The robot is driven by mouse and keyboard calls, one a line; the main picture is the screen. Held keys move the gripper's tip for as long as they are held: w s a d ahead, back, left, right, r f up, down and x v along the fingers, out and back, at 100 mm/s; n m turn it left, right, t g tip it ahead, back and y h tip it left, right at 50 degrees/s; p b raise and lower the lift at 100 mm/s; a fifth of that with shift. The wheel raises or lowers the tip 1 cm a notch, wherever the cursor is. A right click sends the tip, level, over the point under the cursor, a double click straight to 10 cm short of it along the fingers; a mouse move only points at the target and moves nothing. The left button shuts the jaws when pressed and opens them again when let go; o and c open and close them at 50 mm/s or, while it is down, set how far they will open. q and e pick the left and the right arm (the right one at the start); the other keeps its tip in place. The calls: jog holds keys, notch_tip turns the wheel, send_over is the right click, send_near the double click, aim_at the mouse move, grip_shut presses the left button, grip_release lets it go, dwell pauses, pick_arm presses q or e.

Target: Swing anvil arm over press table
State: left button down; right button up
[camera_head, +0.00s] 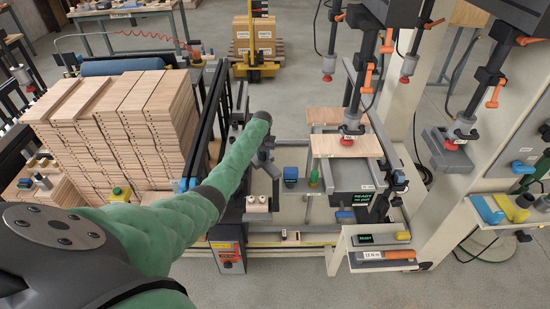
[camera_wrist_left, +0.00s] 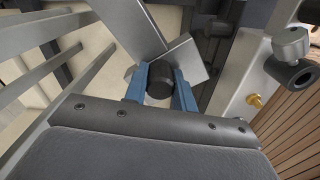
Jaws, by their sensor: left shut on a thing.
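My left arm reaches in from the left in the head view, and its gripper (camera_head: 266,152) is small and dark beyond the green sleeve, left of the press table (camera_head: 350,176). In the left wrist view, the two blue fingers of my left gripper (camera_wrist_left: 160,78) are shut on a black round knob (camera_wrist_left: 160,89). The knob sits at a flat grey metal bar (camera_wrist_left: 180,57), which looks like the anvil arm. The bar's full length is hard to make out in the head view. A wooden board (camera_head: 346,146) lies over the press table, under a red-tipped spindle. My right gripper is not in view.
Stacked wooden boards (camera_head: 115,120) stand at the left beside a black rail (camera_head: 207,120). A blue block (camera_head: 290,173) and a green-topped item stand left of the press table. Several overhead spindles with orange handles (camera_head: 368,77) hang at the right. A yellow pallet truck (camera_head: 256,70) stands behind.

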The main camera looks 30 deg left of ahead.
aim_at(257, 164)
pick_arm(q)
jog(key=shift+s+r+p, duration=0.15)
jog(key=shift+s+p, duration=0.1)
jog(key=shift+p, duration=0.25)
jog(key=shift+s+a+n+p, duration=0.15)
jog(key=shift+s+n+p, duration=0.1)
jog(key=shift+n+p, duration=0.3)
jog(key=shift+s+f+n, duration=0.2)
jog(key=shift+s+n, duration=0.05)
jog(key=shift+s+a+n, duration=0.15)
jog(key=shift+s+n, duration=0.05)
jog(key=shift+n, duration=0.1)
jog(key=shift+s+a+n, duration=0.1)
jog(key=shift+s+n, duration=0.9)
jog(key=shift+n, duration=0.2)
jog(key=shift+s, duration=0.1)
